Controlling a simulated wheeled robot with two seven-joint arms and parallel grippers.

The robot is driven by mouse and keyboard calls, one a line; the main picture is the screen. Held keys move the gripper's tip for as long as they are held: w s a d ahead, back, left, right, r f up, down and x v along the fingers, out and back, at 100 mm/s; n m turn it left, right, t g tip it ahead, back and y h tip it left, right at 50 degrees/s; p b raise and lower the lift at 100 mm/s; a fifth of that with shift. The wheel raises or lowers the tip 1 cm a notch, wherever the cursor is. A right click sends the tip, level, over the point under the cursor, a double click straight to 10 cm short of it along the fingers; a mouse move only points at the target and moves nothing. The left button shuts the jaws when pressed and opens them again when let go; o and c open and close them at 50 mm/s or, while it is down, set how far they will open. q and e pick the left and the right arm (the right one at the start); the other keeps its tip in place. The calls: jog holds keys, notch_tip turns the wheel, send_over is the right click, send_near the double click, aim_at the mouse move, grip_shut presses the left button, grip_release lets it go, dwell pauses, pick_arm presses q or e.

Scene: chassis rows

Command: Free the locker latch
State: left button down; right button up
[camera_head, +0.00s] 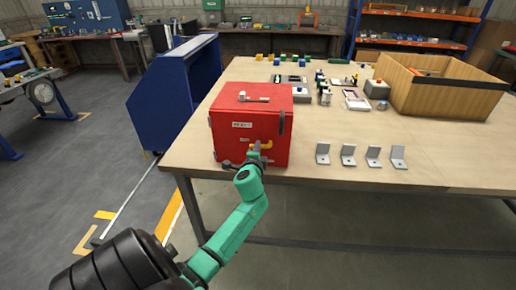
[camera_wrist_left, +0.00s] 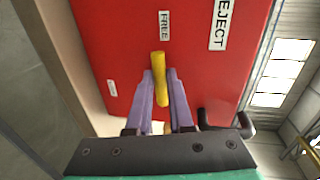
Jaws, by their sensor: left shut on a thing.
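A red locker (camera_head: 250,125) stands at the near left edge of the wooden table; its front also fills much of the left wrist view (camera_wrist_left: 215,75). A yellow latch handle (camera_wrist_left: 158,78) is on its front, beside a white label reading FREE (camera_wrist_left: 164,25). A second label reads REJECT (camera_wrist_left: 219,22). My left gripper (camera_wrist_left: 160,92) is shut on the yellow latch, one finger on each side of it. In the head view my left gripper (camera_head: 254,158) is at the locker's lower front and partly covers the latch. My right gripper is not in view.
Several grey angle brackets (camera_head: 348,155) stand in a row on the table (camera_head: 430,170) right of the locker. A wooden crate (camera_head: 440,95) and small parts are farther back. A blue cabinet (camera_head: 180,95) stands left of the table. A dark handle (camera_wrist_left: 240,125) juts out near the latch.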

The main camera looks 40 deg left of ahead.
pick_arm(q)
jog(key=shift+a+r, duration=0.15)
jog(key=shift+r, duration=0.1)
dwell(0.3)
jog(key=c, duration=0.8)
grip_release()
jog(key=shift+a+f, duration=0.1)
jog(key=shift+f, duration=0.05)
jog(key=v, duration=1.4)
jog(key=shift+s+d, duration=0.25)
jog(key=shift+w, duration=0.1)
